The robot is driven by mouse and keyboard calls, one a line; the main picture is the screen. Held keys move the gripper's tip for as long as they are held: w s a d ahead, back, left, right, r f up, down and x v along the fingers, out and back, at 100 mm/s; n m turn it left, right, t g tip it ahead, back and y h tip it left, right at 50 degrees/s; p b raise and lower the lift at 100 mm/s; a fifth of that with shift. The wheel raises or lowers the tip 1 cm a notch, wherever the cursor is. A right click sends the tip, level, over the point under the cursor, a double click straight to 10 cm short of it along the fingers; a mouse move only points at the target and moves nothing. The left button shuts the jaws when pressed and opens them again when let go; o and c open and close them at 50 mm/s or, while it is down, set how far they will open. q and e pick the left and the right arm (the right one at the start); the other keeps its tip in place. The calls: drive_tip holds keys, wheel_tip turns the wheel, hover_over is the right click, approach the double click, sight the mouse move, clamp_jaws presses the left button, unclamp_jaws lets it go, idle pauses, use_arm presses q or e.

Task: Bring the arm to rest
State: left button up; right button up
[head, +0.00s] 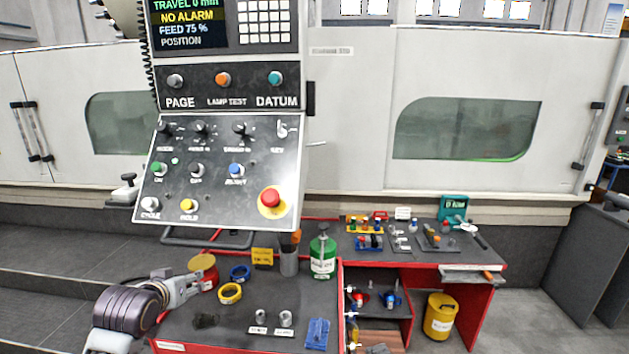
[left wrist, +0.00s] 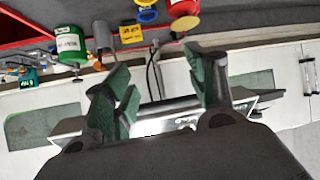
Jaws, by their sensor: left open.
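My left arm comes in from the lower left of the head view. My left gripper (head: 187,290) is above the left part of the red-edged cart, close to the red tin with the tan lid (head: 203,270). In the left wrist view the left gripper (left wrist: 163,85) shows two green-padded fingers spread well apart, with nothing held between them. A grey tilted panel edge (left wrist: 180,115) shows beyond the fingers. I cannot tell whether the gripper touches anything. My right gripper is in neither view.
The control panel (head: 225,170) stands above the cart (head: 270,300). A yellow bucket (head: 440,316) is at right. Open floor lies left.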

use_arm(q)
drive_tip(key=s+d+f+m+g+h, duration=0.15)
drive_tip(key=s+d+f+g, duration=0.3)
drive_tip(key=s+f, duration=0.75)
drive_tip(key=s+d+f+m+g, duration=0.35)
drive_tip(key=s+d+f, duration=0.25)
drive_tip(key=s+f, duration=0.65)
drive_tip(key=s+f+g, duration=0.1)
drive_tip(key=s+f, duration=0.1)
drive_tip(key=f, duration=1.4)
drive_tip(key=s+f, duration=0.2)
drive_tip(key=f, duration=1.4)
drive_tip(key=s+a+f, duration=0.2)
drive_tip(key=s+f, duration=0.7)
drive_tip(key=s, duration=0.2)
drive_tip(key=s+a+f+g, duration=0.1)
drive_tip(key=s+a+f, duration=0.1)
drive_tip(key=s+f, duration=0.8)
drive_tip(key=shift+s+g, duration=0.3)
drive_tip(key=shift+s, duration=0.3)
drive_tip(key=shift+a, duration=0.1)
